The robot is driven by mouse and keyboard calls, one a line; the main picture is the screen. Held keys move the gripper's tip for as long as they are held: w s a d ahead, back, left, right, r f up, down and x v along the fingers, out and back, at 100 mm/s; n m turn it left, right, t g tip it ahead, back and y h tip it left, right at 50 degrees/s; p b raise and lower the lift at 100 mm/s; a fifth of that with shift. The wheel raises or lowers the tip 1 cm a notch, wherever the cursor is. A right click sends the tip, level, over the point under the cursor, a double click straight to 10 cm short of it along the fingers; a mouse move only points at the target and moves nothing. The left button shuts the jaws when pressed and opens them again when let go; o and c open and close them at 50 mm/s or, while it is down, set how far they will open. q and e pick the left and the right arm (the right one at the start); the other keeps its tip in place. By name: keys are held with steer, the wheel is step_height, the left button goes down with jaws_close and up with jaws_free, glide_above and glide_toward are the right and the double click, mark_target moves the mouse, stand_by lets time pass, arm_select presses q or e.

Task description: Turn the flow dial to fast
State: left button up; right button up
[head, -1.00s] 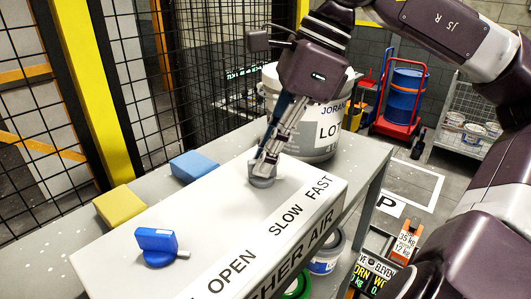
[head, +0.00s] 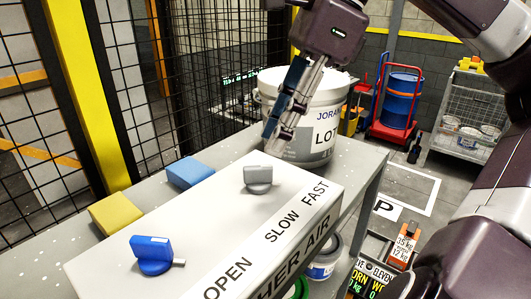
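The flow dial (head: 258,178) is a grey knob on top of the white box (head: 205,225), near the printed words SLOW and FAST. Its raised grip lies roughly along the picture's left-right direction; I cannot tell for certain which word it points at. A blue valve handle (head: 153,254) sits at the box's near left, by the word OPEN. My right gripper (head: 273,140) is above and beyond the dial, apart from it, in front of the white pail. Its fingers look close together, but their gap is not clear. My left gripper is not in view.
A white pail (head: 318,125) with a lid stands on the grey table (head: 368,160) behind the box. A blue block (head: 190,172) and a yellow block (head: 115,213) lie left of the box. A mesh fence (head: 200,70) bounds the left side.

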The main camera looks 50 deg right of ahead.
steer(key=v, duration=0.6)
stand_by(0.5)
